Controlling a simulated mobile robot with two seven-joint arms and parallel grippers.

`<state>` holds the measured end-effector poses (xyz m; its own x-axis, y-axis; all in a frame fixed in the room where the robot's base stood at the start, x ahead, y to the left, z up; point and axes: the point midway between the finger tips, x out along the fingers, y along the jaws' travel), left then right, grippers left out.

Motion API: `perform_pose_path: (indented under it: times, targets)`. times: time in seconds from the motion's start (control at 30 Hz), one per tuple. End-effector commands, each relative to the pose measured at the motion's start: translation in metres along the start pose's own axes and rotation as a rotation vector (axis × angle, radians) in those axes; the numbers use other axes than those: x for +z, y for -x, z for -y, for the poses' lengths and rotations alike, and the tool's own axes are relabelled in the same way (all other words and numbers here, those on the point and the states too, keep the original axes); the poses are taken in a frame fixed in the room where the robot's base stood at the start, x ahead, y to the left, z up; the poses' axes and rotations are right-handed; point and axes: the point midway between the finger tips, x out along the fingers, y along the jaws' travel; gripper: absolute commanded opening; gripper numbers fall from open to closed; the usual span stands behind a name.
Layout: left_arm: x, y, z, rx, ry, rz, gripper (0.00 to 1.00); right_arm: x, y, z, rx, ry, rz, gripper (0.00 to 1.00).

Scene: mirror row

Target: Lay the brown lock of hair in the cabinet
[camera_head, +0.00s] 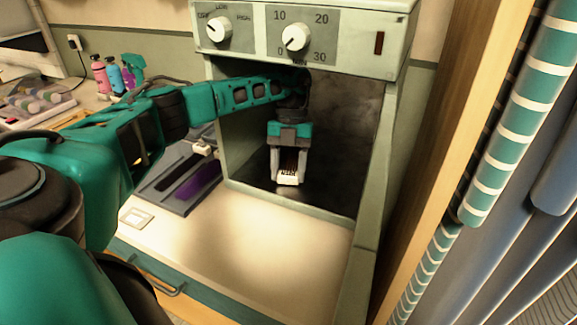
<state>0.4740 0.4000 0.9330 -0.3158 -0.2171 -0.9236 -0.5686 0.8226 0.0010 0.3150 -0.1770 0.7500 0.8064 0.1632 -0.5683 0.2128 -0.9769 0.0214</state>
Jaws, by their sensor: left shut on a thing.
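The cabinet (233,150) is a pale green metal box with its front open and a dark inside. My left arm reaches in through the opening. My left gripper (288,176) points down inside the cabinet, a little above or at its floor; I cannot tell which. It is shut on a dark brown lock of hair (289,161), which has a white label with dark print at its lower end. The fingers hide much of the lock. My right gripper is not in view.
A grey tray (166,196) left of the cabinet holds a black lock and a purple lock (199,179). Pink, blue and green bottles (115,76) stand at the back left. Two dials are above the opening. The pale counter (255,240) in front is clear. Striped teal rolls (510,120) are at right.

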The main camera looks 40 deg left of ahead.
Motion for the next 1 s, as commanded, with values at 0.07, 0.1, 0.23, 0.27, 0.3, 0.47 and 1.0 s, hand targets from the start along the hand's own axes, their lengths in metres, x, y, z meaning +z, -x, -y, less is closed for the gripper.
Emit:
perform_pose_path:
  times: [0.07,0.1,0.23,0.27,0.3,0.47,1.0]
  targets:
    - [-0.0001,0.0,0.0001,0.0,0.0,0.0,0.21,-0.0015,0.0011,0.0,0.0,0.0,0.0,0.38]
    - [0.0001,-0.0003,0.0001,0.0,0.0,0.0,0.21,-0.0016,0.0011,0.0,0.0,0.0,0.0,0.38]
    - [0.0004,-0.0007,0.0001,-0.001,0.0,0.0,0.21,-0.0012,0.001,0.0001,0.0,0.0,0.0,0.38]
    - [0.0004,-0.0007,0.0001,-0.001,0.0,0.0,0.21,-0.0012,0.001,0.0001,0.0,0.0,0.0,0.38]
    - [0.0004,-0.0007,0.0001,-0.001,0.0,0.0,0.54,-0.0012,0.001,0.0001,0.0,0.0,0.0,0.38]
    - [0.0004,-0.0007,0.0001,0.0,0.0,0.0,0.7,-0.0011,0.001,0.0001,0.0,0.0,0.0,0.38]
    - [0.0004,-0.0009,-0.0001,0.0,0.001,0.0,0.95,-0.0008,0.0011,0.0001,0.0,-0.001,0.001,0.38]
